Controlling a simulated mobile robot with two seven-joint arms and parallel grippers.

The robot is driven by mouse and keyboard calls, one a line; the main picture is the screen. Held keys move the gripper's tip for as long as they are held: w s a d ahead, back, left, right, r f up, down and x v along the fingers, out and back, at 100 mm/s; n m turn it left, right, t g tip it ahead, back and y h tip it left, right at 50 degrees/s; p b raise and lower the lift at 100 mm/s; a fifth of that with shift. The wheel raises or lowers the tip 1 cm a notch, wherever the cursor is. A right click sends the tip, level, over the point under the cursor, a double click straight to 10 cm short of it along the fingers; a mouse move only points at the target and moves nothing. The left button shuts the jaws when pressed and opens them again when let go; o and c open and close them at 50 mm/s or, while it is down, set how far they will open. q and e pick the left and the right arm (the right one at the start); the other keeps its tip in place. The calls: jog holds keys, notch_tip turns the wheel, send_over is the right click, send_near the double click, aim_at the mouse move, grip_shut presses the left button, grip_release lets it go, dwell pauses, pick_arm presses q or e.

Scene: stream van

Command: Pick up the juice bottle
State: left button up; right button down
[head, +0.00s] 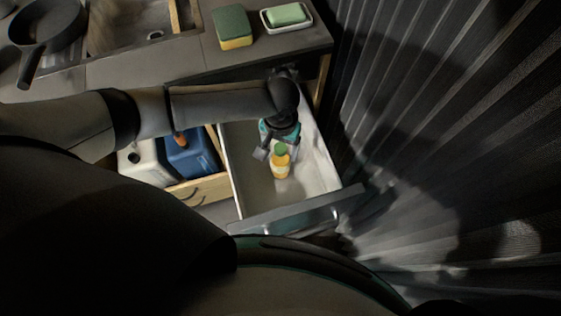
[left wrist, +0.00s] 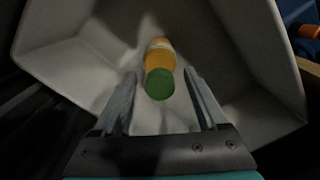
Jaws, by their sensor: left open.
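The juice bottle (head: 281,165) is small and orange with a green cap and a pale label. It stands in an open white drawer (head: 318,165). My left gripper (head: 275,152) is inside the drawer beside the bottle. It also shows in the left wrist view (left wrist: 160,80), open, with a finger on each side of the cap and nothing held. My right gripper is not in view.
A counter (head: 190,50) lies behind the drawer, with a sponge (head: 233,27), a soap dish with green soap (head: 286,15) and a pan (head: 45,30). White and blue containers (head: 192,155) stand left of the drawer. A dark pleated curtain (head: 450,120) hangs close on the right.

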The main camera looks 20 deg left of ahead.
pick_arm(q)
grip_shut()
dwell(0.6)
dwell(0.8)
